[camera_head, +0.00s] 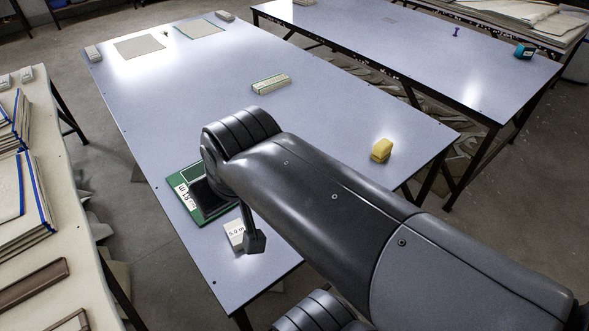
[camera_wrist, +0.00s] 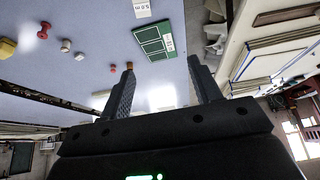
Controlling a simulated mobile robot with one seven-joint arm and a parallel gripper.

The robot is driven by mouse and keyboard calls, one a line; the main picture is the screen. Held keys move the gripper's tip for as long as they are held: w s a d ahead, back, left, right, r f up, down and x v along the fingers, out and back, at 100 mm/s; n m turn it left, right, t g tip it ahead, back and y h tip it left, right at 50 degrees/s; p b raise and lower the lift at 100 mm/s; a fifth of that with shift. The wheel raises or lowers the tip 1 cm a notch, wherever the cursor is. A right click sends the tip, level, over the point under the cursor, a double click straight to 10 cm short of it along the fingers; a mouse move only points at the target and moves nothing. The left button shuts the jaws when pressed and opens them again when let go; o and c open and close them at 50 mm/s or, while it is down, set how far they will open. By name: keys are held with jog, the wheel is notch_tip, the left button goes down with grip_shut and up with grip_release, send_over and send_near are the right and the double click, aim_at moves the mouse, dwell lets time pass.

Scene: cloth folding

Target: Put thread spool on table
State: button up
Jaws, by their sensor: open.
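In the wrist view, a red spool-shaped item (camera_wrist: 45,30) stands on the blue-grey table (camera_wrist: 100,22). I cannot tell which of these is the thread spool. My arm hides that part of the table (camera_head: 190,85) in the head view. My gripper (camera_wrist: 160,62) is open, with its two dark fingers spread and nothing clearly held between them.
A green board (camera_head: 214,215) and a white labelled block (camera_head: 235,236) lie near the gripper. A yellow block (camera_head: 381,150) sits near the right edge. A pale block (camera_head: 270,84) lies mid-table. Another table (camera_head: 400,45) stands behind, with a small blue item (camera_head: 456,32).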

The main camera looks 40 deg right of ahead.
jog(key=w+d+f+m, duration=0.4)
jog(key=w+d+m, duration=0.5)
jog(key=m, duration=0.1)
jog(key=w+d+f+m, duration=0.4)
jog(key=w+d+m, duration=0.5)
jog(key=m, duration=0.2)
jog(key=d+f+m, duration=0.6)
jog(key=d+f, duration=0.1)
jog(key=d, duration=0.1)
jog(key=d+f+m+g, duration=0.1)
jog(key=d+f+m, duration=0.4)
jog(key=d+f, duration=0.3)
jog(key=w+d+f+m+h, duration=0.1)
jog(key=d+f+m, duration=0.5)
jog(key=d, duration=0.3)
jog(key=shift+d+f+m, duration=0.3)
jog(key=shift+f, duration=0.6)
jog(key=shift+w+a+x, duration=0.15)
jog(key=shift+x, duration=1.45)
jog(key=shift+w+a+x, duration=0.1)
jog(key=shift+w+x, duration=0.05)
jog(key=shift+x, duration=1.45)
jog(key=shift+r, duration=0.1)
